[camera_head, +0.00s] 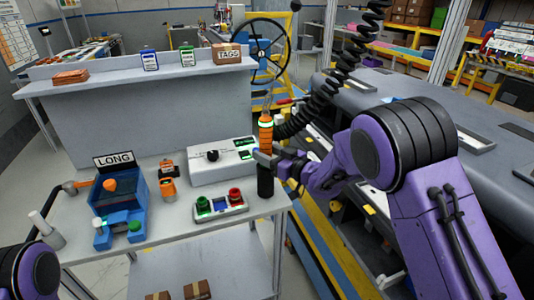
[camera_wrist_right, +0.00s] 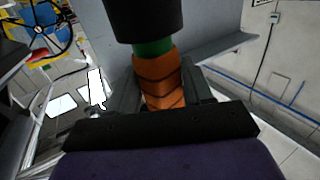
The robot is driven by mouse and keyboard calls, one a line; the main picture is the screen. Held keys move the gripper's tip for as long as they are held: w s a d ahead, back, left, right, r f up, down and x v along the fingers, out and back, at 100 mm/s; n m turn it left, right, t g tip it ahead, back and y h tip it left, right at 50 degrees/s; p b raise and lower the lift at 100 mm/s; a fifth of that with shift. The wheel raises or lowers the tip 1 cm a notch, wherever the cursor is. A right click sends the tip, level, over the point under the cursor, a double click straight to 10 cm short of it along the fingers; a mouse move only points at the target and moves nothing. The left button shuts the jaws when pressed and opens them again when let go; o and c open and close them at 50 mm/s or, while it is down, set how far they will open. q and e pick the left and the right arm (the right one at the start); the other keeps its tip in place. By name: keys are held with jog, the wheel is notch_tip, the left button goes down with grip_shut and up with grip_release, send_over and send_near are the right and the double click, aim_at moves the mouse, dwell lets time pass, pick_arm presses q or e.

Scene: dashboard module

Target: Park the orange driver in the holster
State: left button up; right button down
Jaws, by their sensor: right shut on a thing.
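The orange driver (camera_head: 266,133) stands about upright at the right end of the white-grey table, with an orange body, a bright green ring near its top and a black lower part. My right gripper (camera_head: 264,157) is shut around it. In the right wrist view, its orange grip (camera_wrist_right: 160,82) with black chevrons is between the fingers, beside a green band and a black end. I cannot tell for certain which fixture is the holster. A blue holder (camera_head: 118,200) with a LONG sign (camera_head: 114,159) stands at the table's left. My left gripper is out of view.
Black-and-orange parts (camera_head: 168,182) stand mid-table. A white box (camera_head: 215,160) with a black knob is behind a tray (camera_head: 220,207) with red and green parts. A copper-coloured fitting (camera_head: 80,185) is at the left edge. A black coiled cable (camera_head: 335,75) hangs near the driver.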

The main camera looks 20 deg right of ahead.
jog(key=shift+f, duration=0.1)
dwell(0.4)
jog(key=shift+c, duration=1.9)
grip_release()
jog(key=shift+f, duration=0.1)
